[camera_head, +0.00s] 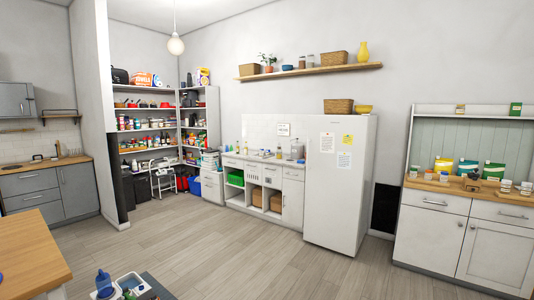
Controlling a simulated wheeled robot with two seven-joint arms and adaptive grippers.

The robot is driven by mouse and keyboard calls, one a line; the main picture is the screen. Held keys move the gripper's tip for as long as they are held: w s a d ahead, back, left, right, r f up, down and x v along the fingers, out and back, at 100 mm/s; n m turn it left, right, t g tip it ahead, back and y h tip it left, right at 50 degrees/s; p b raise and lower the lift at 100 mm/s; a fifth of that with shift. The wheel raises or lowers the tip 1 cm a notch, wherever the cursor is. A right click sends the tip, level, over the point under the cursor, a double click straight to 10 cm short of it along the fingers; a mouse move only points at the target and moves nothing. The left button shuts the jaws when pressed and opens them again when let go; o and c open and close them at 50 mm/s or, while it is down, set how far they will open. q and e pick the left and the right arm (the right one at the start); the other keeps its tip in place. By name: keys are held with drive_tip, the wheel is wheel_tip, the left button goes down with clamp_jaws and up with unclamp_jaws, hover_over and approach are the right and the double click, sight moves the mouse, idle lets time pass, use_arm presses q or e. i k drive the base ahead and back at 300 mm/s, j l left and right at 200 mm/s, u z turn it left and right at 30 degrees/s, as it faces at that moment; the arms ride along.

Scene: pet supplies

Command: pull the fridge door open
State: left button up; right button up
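A tall white fridge (336,205) stands against the back wall, right of centre. Its door looks shut, and several paper notes are stuck on its upper part. A wicker basket (338,106) and a yellow bowl (364,109) sit on top of it. I cannot make out a handle clearly at this size. Neither of my grippers shows in the head view.
Open wooden floor (220,253) lies in front of the fridge. A white low cabinet (292,202) stands left of it, a white hutch (430,228) to the right. A wooden table (30,252) and a tray of items (122,284) are at the lower left.

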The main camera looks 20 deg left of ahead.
sight(334, 184)
drive_tip(key=z, duration=0.55)
drive_tip(key=i, duration=1.8)
drive_tip(key=i+u, duration=0.3)
drive_tip(key=i, duration=0.5)
drive_tip(key=i+u, duration=0.4)
drive_tip(key=i+l+u, duration=0.1)
drive_tip(key=i+u, duration=1)
drive_tip(key=u, duration=0.2)
drive_tip(key=i+j+u, duration=0.1)
drive_tip(key=i+u, duration=0.65)
drive_tip(key=i+l, duration=0.05)
